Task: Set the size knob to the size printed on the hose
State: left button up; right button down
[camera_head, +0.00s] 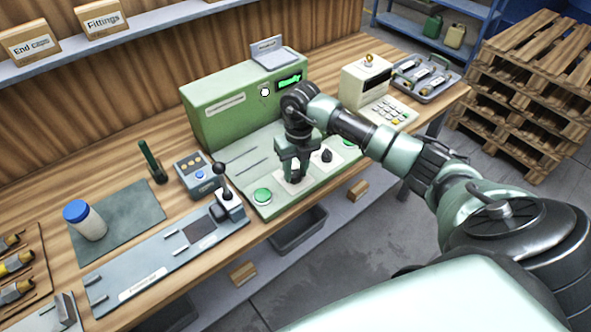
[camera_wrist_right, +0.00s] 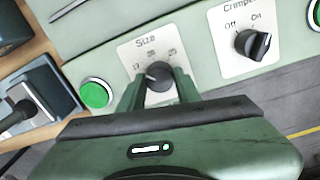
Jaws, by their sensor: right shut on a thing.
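The size knob (camera_wrist_right: 160,75) is a dark round knob on a white plate (camera_wrist_right: 134,56) marked "Size", with several small numbers around it. Its pale mark is on the left side, toward the leftmost number, which looks like 13. My right gripper (camera_wrist_right: 159,82) is shut on the knob, one finger on each side. In the head view my right gripper (camera_head: 294,174) reaches down onto the front panel of the green machine (camera_head: 222,109), hiding most of the knob. I cannot make out a hose with a readable printed size. My left gripper is not in view.
Right of the size plate is the crimper knob (camera_wrist_right: 252,44), marked Off and On. A green button (camera_wrist_right: 96,93) lies to the left. A lever device (camera_head: 229,202) stands left of the machine, and a keypad box (camera_head: 367,82) stands right of it.

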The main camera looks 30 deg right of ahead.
jog(key=m, duration=0.9)
jog(key=shift+r+m+t, duration=0.1)
jog(key=shift+m+t, duration=0.2)
jog(key=shift+m, duration=0.1)
jog(key=m, duration=0.4)
jog(key=shift+a+m, duration=0.1)
jog(key=shift+m, duration=0.2)
jog(key=m+p, duration=0.1)
jog(key=m, duration=0.3)
jog(key=shift+w+h, duration=0.1)
jog(key=shift+h, duration=0.3)
jog(key=shift+m, duration=0.3)
jog(key=c, duration=1)
grip_release()
